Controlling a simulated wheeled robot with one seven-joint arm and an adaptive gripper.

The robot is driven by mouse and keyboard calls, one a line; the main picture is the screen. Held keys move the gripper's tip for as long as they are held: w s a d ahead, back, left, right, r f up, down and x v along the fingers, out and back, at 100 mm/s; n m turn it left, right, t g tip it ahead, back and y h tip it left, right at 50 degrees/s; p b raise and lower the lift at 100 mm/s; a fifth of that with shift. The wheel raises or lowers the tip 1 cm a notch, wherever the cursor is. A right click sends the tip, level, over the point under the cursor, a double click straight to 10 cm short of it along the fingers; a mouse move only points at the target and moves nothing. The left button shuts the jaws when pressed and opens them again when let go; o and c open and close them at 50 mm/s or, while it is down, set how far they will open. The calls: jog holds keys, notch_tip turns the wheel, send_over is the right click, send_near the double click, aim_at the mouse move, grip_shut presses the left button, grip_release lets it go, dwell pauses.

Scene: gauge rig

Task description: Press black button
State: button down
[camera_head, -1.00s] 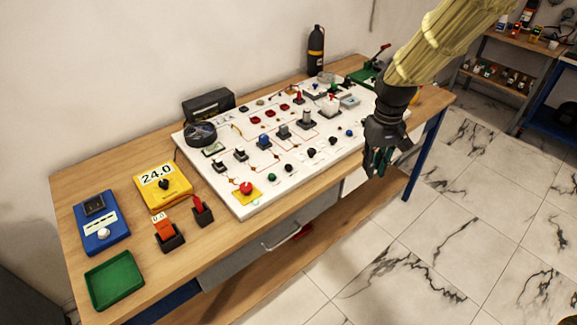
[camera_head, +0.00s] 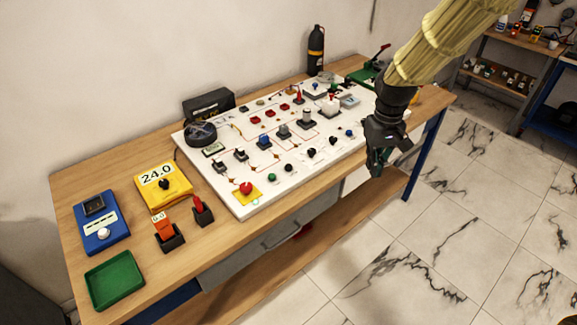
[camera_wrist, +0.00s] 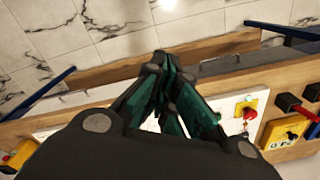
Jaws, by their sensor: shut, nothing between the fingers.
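The white panel (camera_head: 232,196) lies on the bench. Along its front edge is a row of small round knobs or buttons. A black one (camera_head: 289,168) is just right of a green one (camera_head: 272,178); more dark ones (camera_head: 311,153) are farther right. I cannot tell for sure which is the black button. My gripper (camera_head: 375,172) hangs off the panel's front right side, apart from it, fingers pointing down. Its teal-padded fingers are together and empty; they also show in the wrist view (camera_wrist: 164,68). They hide part of the panel there.
A red mushroom button (camera_head: 246,188) on yellow is at the panel's front left corner; it also shows in the wrist view (camera_wrist: 247,101). A yellow meter (camera_head: 163,185), a blue box (camera_head: 101,222) and a green tray (camera_head: 115,280) stand at left. Floor in front is clear.

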jog(key=shift+f, duration=0.1)
dwell(0.3)
jog(key=s+f+b, duration=0.1)
jog(key=s+f, duration=0.3)
jog(key=f, duration=0.4)
jog(key=s+f+m+y, duration=0.1)
jog(key=s+f, duration=0.3)
jog(key=f, duration=0.5)
jog(key=s+f+b, duration=0.1)
jog(key=s+f, duration=0.4)
jog(key=f, duration=0.3)
jog(key=s+d+f, duration=0.1)
jog(key=s+f, duration=0.6)
jog(key=s, duration=0.4)
jog(key=s+d+f+m+h+b, duration=0.1)
jog(key=s+d+f, duration=0.1)
jog(key=s+f, duration=0.6)
jog(key=s, duration=0.4)
jog(key=shift+s+d+m, duration=0.15)
jog(key=shift+s+m, duration=0.05)
jog(key=shift+m, duration=0.1)
